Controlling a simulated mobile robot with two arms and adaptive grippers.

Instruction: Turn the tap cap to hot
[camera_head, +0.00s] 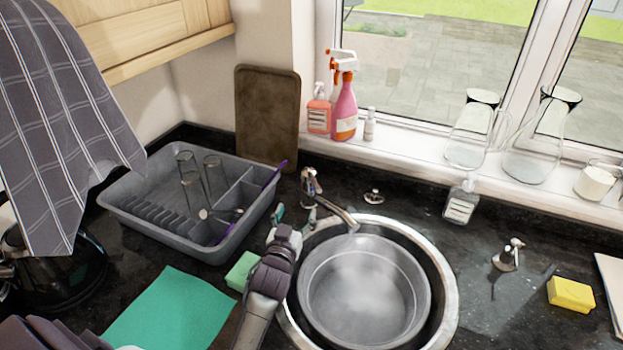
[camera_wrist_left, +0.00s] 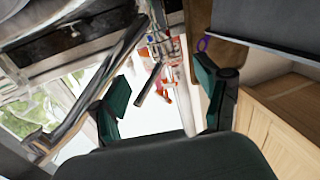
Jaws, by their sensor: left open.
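The metal tap (camera_head: 310,186) stands behind the sink, its spout reaching right over the basin. Its cap is small in the head view, and I cannot tell its hot or cold setting. My left gripper (camera_head: 295,213) is open just in front of the tap base, at the left rim of the sink. In the left wrist view the gripper's two green-padded fingers (camera_wrist_left: 160,92) are spread apart. A short dark metal bar (camera_wrist_left: 149,84), apparently part of the tap, shows between them, with no clear contact. My right gripper is not in view.
The round sink (camera_head: 448,300) holds a metal basin (camera_head: 365,290). A grey dish rack (camera_head: 150,217) with glasses stands left of the tap. A green sponge (camera_head: 241,270) lies beside my left arm. Counter right of the sink is partly clear.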

